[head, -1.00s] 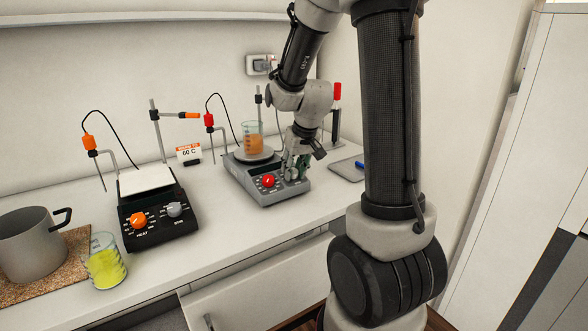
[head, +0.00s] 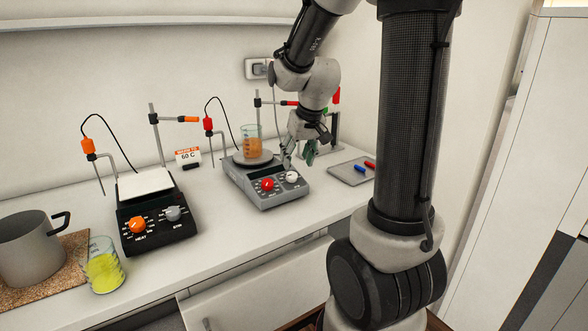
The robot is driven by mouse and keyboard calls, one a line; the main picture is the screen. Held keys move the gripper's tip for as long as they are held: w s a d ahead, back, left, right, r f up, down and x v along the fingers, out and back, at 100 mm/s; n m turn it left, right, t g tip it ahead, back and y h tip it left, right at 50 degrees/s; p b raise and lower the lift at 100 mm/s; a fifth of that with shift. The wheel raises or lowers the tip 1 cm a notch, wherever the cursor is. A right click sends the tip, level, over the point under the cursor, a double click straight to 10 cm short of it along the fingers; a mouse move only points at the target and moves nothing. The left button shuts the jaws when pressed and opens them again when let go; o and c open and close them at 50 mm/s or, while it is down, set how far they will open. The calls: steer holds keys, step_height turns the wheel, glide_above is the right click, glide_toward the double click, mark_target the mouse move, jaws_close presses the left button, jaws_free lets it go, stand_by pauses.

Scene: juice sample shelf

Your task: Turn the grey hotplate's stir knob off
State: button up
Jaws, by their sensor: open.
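The grey hotplate (head: 284,196) stands on the counter. A beaker of orange liquid (head: 251,146) sits on its round plate. On its front panel are a red knob (head: 267,185) at the left and a white knob (head: 292,177) at the right; their labels are too small to read. My gripper (head: 300,164) is open and empty, pointing down just above and behind the white knob, apart from it. The whole white knob shows; its exact pointer angle cannot be told.
A black hotplate (head: 155,232) with orange and grey knobs stands to the left. Beside it are a beaker of yellow liquid (head: 103,266) and a grey pot (head: 30,248). A clamp stand rises behind the grey hotplate.

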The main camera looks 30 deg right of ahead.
steer(key=v, duration=0.5)
steer(key=shift+s+r, duration=0.15)
steer(key=shift+r, duration=0.2)
steer(key=s+a+r+n, duration=0.1)
steer(key=s+a, duration=0.1)
steer(key=s, duration=0.7)
steer(key=s+a+r, duration=0.1)
steer(key=s+a, duration=0.2)
steer(key=s, duration=0.7)
steer(key=shift+s+n, duration=0.25)
steer(key=shift+n, duration=0.15)
